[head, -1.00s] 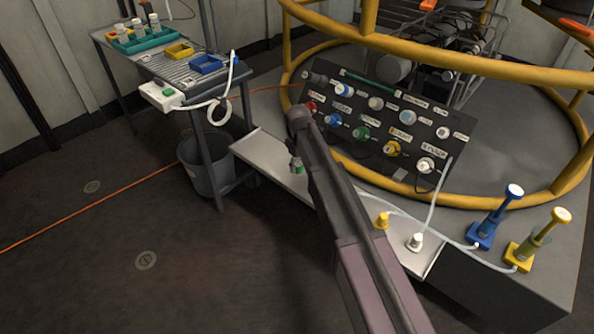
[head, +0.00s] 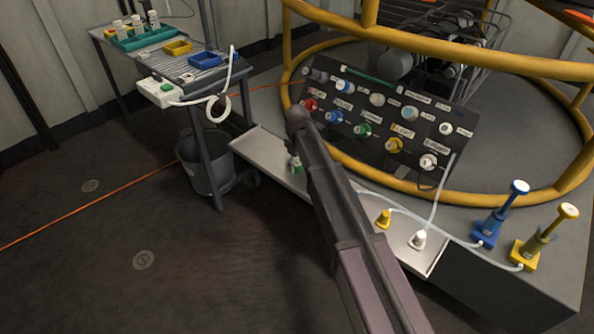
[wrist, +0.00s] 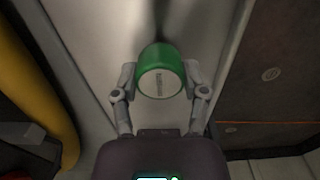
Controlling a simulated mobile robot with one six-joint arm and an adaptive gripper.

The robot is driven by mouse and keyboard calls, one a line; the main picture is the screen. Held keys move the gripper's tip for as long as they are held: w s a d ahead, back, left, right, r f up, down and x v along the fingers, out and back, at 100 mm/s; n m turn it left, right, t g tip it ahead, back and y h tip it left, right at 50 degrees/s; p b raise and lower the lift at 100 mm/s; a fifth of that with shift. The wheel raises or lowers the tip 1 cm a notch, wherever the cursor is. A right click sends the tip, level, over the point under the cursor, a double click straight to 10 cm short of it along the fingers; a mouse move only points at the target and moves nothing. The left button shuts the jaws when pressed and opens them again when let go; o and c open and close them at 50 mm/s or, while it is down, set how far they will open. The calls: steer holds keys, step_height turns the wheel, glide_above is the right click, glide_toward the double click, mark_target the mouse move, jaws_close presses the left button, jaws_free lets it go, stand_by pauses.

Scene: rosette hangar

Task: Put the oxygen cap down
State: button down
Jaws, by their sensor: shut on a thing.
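The oxygen cap, a green cap with a pale labelled face (wrist: 160,84), sits between the two fingers of my gripper (wrist: 158,82) in the wrist view. The fingers are shut on its sides. In the head view the green cap (head: 296,167) shows small at the end of my arm, over the pale ledge (head: 268,150) in front of the panel. The ledge (wrist: 100,40) lies behind the cap in the wrist view, with a dark shadow on it. I cannot tell whether the cap touches the ledge. My arm hides part of the ledge, and the cap's label is too small to read.
A dark panel (head: 375,154) with several coloured caps stands behind the ledge. A yellow cap (head: 384,219) and a white fitting (head: 419,240) stand on the ledge's right part. A yellow rail (head: 470,200) curves around the panel. A grey bin (head: 206,165) stands left of the ledge.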

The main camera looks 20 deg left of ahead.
mark_target(297, 163)
steer(key=shift+f, duration=0.55)
steer(key=shift+b, duration=0.35)
steer(key=shift+c, duration=0.6)
jaws_free()
step_height(297, 163, up, 12)
steer(key=p, duration=1.2)
stand_by(0.4)
